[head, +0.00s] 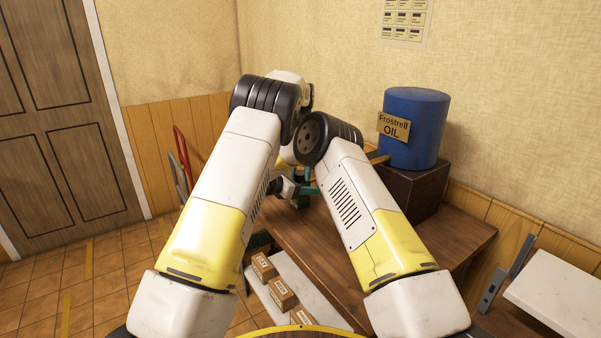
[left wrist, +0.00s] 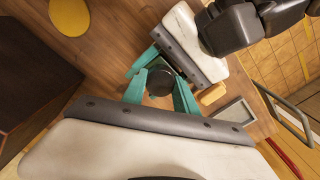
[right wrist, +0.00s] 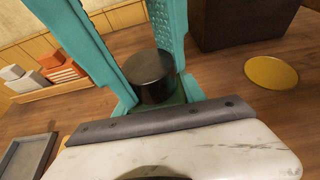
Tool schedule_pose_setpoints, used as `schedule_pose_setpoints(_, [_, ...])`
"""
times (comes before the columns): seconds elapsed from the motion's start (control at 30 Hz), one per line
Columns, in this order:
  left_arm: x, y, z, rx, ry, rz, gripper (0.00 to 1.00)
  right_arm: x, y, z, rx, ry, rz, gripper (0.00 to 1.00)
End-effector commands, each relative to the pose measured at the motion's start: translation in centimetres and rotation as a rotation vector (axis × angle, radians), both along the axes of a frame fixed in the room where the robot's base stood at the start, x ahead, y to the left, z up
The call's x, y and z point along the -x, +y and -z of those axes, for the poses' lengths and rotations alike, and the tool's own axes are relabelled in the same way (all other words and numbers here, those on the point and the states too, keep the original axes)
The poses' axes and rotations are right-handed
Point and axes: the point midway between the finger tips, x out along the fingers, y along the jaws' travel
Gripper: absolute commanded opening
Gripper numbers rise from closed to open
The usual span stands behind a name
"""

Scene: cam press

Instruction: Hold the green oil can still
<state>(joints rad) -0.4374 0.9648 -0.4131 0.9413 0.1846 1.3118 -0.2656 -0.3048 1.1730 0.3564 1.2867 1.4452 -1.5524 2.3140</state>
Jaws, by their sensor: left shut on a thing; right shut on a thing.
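The green oil can shows as a dark round top (right wrist: 152,76) with a little green below it in the right wrist view. The same dark top (left wrist: 159,82) sits between teal fingers in the left wrist view. My left gripper (left wrist: 160,96) is shut on the can. My right gripper (right wrist: 142,58) is shut on it too, from another side. Most of the can's body is hidden.
A blue oil drum (head: 416,128) with a spout stands on a dark box (head: 430,185) at the table's back right. A yellow disc (right wrist: 270,72) and a grey tray (right wrist: 28,156) lie on the tabletop. Small cartons (head: 280,291) sit on a pale low surface.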

Motion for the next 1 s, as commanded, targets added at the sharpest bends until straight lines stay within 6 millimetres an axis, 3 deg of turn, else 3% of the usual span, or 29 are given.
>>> schedule_pose_setpoints(0.07, [0.05, -0.12, 0.01, 0.001, 0.002, -0.073, 0.00, -0.05, 0.04, -0.04, -0.001, -0.001, -0.001, 0.00])
schedule_pose_setpoints(1.0, [0.02, -0.13, -0.94, 0.002, 0.001, -0.071, 0.00, -0.01, 0.00, -0.04, -0.001, -0.001, 0.000, 0.00])
